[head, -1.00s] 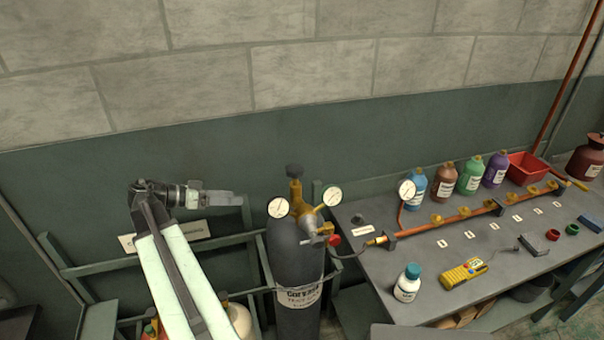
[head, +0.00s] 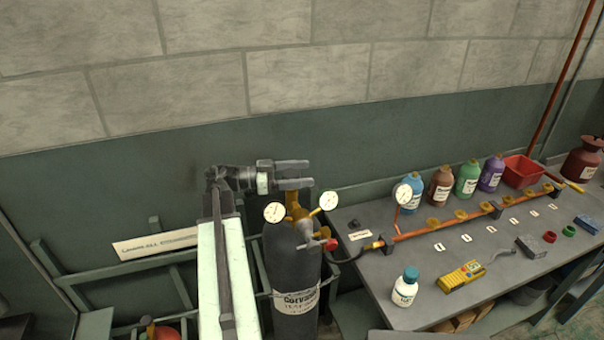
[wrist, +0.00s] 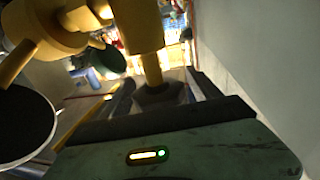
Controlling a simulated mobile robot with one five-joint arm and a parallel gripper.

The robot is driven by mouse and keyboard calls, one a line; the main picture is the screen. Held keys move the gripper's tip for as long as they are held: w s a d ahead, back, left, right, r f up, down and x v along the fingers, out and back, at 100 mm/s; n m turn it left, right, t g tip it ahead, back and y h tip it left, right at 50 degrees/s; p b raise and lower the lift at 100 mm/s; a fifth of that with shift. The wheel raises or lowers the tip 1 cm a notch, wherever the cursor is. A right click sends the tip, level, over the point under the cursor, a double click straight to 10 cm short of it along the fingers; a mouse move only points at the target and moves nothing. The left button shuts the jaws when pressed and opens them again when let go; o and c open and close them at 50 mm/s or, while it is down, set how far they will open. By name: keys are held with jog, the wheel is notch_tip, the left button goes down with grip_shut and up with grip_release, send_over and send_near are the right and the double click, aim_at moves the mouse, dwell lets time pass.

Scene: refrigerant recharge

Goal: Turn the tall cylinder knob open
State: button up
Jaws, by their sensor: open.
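The tall dark cylinder (head: 288,262) stands upright in a rack, with a brass valve (head: 292,203) on top. My gripper (head: 297,174) is at the top of this valve, its two fingers pointing right, and it covers the knob in the head view. In the wrist view, the dark knob (wrist: 160,93) shows at the end of a brass stem (wrist: 151,66), between my open fingers. I cannot tell whether either finger touches it.
Two round gauges (head: 274,212) and a red knob (head: 331,244) sit close below my gripper. A hose joins the orange manifold (head: 452,222) on the grey bench (head: 400,270) at right. Bottles stand along the bench's back. The wall is behind.

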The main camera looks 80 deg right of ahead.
jog(key=shift+c, duration=0.3)
jog(key=c, duration=1.3)
jog(key=shift+w+d+n+t+h, duration=0.15)
jog(key=shift+n+t+h, duration=0.3)
jog(key=shift+n+h, duration=0.5)
jog(key=shift+d+n+t+h, duration=0.25)
jog(key=shift+n+t+h, duration=0.25)
jog(key=shift+h, duration=0.75)
jog(key=o, duration=1.4)
jog(key=shift+c, duration=0.2)
jog(key=v, duration=0.7)
jog(key=shift+w+a, duration=0.2)
jog(key=shift+w, duration=0.15)
